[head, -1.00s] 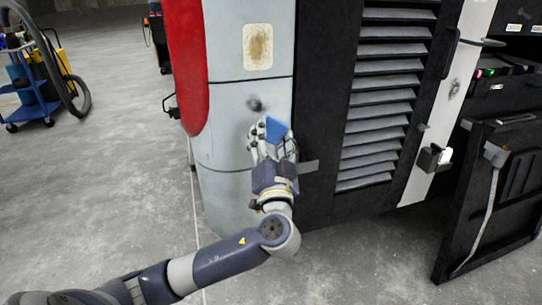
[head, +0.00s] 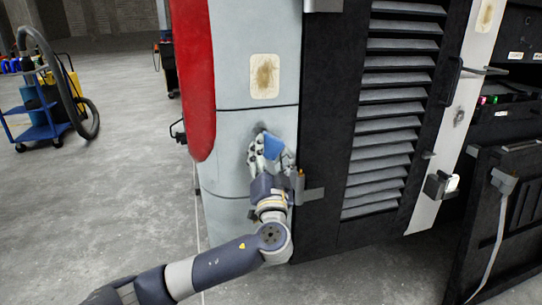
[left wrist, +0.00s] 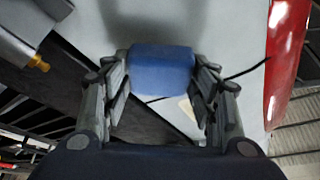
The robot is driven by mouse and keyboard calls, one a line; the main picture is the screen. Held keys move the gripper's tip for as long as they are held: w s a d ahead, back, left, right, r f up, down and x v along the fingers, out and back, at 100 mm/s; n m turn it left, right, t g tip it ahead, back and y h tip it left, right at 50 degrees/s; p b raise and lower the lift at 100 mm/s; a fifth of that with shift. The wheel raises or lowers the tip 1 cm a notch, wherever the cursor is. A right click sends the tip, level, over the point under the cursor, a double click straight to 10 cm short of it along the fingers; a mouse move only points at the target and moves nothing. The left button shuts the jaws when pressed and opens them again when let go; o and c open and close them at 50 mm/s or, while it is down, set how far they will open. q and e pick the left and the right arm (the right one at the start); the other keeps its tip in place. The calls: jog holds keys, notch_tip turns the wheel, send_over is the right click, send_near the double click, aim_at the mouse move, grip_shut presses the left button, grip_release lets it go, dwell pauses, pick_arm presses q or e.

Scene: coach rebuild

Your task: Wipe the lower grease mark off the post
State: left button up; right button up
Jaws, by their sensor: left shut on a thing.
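My left gripper (head: 270,152) is shut on a blue block (head: 273,148), which looks like a sponge. It is up against the pale grey corner post (head: 228,130) of the coach. The left wrist view shows the block (left wrist: 162,72) between both fingers, close to the pale surface; whether it touches I cannot tell. A dark grease mark (head: 261,128) shows just above the fingers, the rest hidden behind the gripper. Higher on this post is a cream patch with a brown stain (head: 264,76). My right gripper is not in view.
A white post (head: 443,140) farther right has another dark smudge (head: 459,115) and a brown-stained patch (head: 486,16). Between the posts is a black louvred panel (head: 395,110). A black panel (head: 510,215) stands at right. A blue cart (head: 40,120) is far left; floor is clear between.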

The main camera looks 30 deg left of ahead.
pick_arm(q)
jog(key=shift+w+a+b, duration=0.55)
jog(key=shift+w+a, duration=0.1)
jog(key=shift+a, duration=0.1)
dwell(0.8)
